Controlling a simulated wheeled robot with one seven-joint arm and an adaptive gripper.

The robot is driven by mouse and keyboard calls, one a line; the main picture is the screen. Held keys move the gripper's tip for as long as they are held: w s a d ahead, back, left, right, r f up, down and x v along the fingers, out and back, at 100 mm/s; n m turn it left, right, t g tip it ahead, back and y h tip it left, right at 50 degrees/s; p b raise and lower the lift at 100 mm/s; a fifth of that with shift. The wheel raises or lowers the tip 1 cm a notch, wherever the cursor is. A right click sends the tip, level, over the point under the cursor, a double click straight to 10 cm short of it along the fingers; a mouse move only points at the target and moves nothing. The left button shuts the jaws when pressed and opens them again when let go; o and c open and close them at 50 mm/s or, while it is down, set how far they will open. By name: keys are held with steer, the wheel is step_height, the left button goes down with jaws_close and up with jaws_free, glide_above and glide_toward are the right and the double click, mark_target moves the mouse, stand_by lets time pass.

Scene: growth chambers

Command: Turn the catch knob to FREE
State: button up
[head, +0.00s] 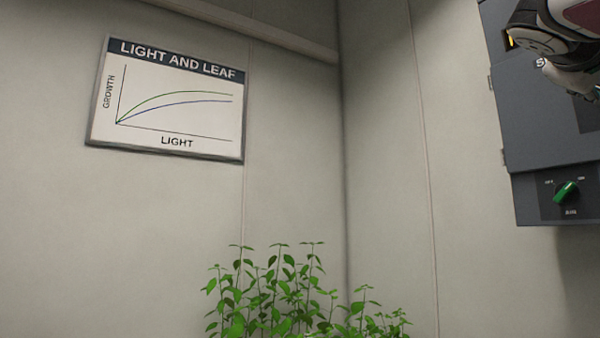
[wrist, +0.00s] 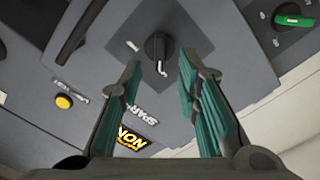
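A black knob (wrist: 158,48) with a pale mark on its tip sits on the grey cabinet face in the wrist view. The small labels beside it are too blurred to read, so I cannot confirm that it is the catch knob. My gripper (wrist: 160,68) is open, with its teal-padded fingers either side of the knob's near end. I cannot tell whether they touch it; nothing is held. In the head view part of my arm covers the upper cabinet, and the black knob is not visible.
A green knob (head: 566,192) is on the lower panel of the grey cabinet (head: 540,130); it also shows in the wrist view (wrist: 295,17). A yellow button (wrist: 63,101) and a dark bar handle (wrist: 82,32) are nearby. Leafy plants (head: 275,290) stand below, left of the cabinet.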

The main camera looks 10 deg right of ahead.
steer(key=shift+p+x, duration=0.4)
steer(key=shift+x, duration=2.25)
jaws_close()
